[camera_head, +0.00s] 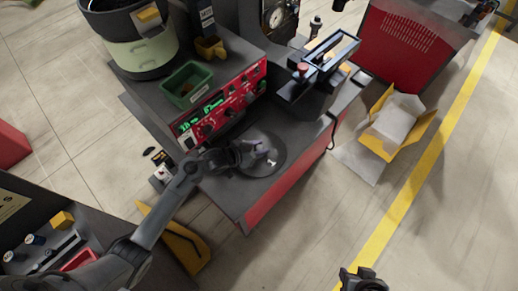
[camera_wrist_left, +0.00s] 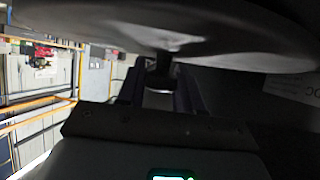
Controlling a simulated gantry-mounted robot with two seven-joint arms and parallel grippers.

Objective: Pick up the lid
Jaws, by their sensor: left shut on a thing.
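The lid (camera_head: 274,165) is a dark grey round disc with a small light mark on it. In the head view it is at the front right part of the grey-topped workbench. My left gripper (camera_head: 258,150) is over its upper middle and shut on it. In the left wrist view the lid's broad dark face (camera_wrist_left: 215,38) spans the top, with its short knob (camera_wrist_left: 160,74) between the two fingers. I cannot tell whether the lid touches the bench. My right gripper (camera_head: 362,279) is at the bottom edge of the head view, away from the bench; its fingers are unclear.
A red control panel (camera_head: 222,103) with green displays runs behind the lid. A green bin (camera_head: 187,84) and a bowl feeder (camera_head: 140,50) stand farther back. A dark framed fixture (camera_head: 318,70) is to the right. A yellow-flapped box (camera_head: 397,122) is on the floor beyond.

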